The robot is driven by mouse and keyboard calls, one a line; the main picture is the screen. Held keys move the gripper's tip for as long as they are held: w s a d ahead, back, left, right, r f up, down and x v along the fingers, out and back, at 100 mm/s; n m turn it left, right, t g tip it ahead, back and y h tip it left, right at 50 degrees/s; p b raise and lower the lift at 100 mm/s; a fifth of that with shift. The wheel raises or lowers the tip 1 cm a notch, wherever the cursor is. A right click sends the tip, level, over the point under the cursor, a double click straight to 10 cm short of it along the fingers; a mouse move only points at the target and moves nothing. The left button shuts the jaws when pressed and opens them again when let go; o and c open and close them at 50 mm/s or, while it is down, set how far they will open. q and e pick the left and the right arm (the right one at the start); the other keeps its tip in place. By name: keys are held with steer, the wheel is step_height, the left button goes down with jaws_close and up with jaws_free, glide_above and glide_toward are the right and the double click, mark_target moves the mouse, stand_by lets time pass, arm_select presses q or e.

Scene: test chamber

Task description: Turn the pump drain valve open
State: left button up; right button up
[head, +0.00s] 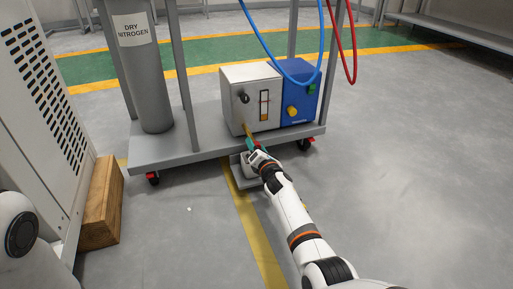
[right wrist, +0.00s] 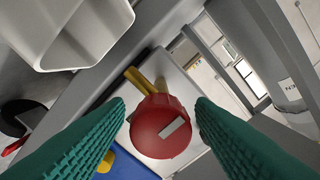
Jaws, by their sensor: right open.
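The drain valve is a red round knob (right wrist: 152,118) with a pale bar mark on its face, tilted in the picture. It sits on a brass pipe (right wrist: 136,80), which also shows in the head view (head: 247,131) at the low front of the grey pump box (head: 240,83). My right gripper (right wrist: 159,102) has its green fingers apart, one on each side of the knob, with no clear contact. In the head view the right gripper (head: 254,148) reaches the cart's front edge and hides the knob. My left gripper is not in view.
The pump stands on a grey cart (head: 185,145) beside a blue box (head: 299,92) and a nitrogen cylinder (head: 145,80). A pale tray (head: 243,173) is on the floor below the gripper. Blue (head: 262,40) and red (head: 334,40) hoses hang above. Floor at right is clear.

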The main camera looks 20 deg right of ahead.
mark_target(257, 144)
step_height(257, 144, up, 10)
steer(key=p, duration=0.8)
steer(key=shift+s+f, duration=0.1)
